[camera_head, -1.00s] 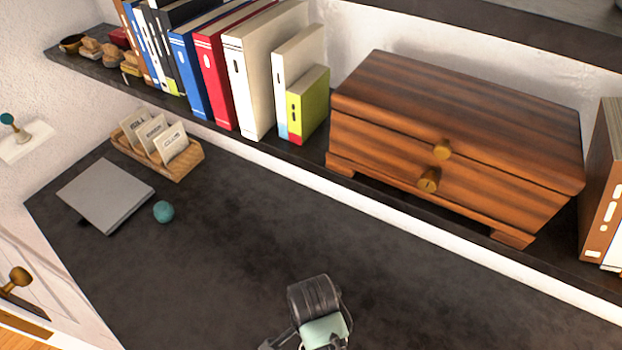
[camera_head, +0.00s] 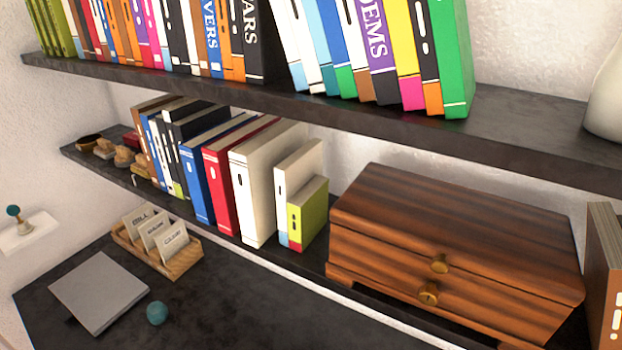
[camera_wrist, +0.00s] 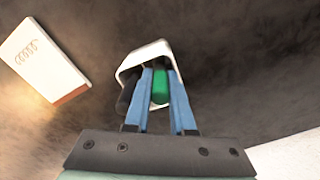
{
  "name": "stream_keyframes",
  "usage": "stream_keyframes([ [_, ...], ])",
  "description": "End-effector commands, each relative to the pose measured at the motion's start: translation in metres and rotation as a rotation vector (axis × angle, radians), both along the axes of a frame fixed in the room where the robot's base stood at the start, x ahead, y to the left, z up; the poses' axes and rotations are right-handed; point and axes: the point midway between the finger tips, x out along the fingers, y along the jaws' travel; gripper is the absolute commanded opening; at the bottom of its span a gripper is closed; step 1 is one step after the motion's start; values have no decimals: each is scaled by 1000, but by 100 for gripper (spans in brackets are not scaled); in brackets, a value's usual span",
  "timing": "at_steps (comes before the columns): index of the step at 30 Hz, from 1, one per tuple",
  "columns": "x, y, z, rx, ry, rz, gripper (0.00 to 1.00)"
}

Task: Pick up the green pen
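The green pen (camera_wrist: 160,88) shows in the wrist view as a short green piece between my gripper's two blue fingers. It stands in or just over a white cup (camera_wrist: 136,60), and its lower part is hidden. My gripper (camera_wrist: 161,72) has a finger on each side of the pen, close to it. I cannot tell whether the fingers touch it. A black pen-like thing (camera_wrist: 126,95) is at the cup's left side. In the head view my gripper, the pen and the cup are out of frame.
The dark desk (camera_head: 235,315) holds a grey flat box (camera_head: 98,292), a teal ball (camera_head: 157,313) and a wooden card holder (camera_head: 175,264). Above are a shelf with books and a wooden chest (camera_head: 455,255), and a higher book shelf (camera_head: 200,90). A white card (camera_wrist: 40,62) shows at left.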

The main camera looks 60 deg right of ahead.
Motion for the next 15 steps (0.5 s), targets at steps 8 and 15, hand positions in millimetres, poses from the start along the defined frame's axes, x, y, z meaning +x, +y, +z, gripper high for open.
stream_keyframes([
  [8,0,0,1,0,0,0,0],
  [15,1,-1,21,-2,-4,0,0],
])
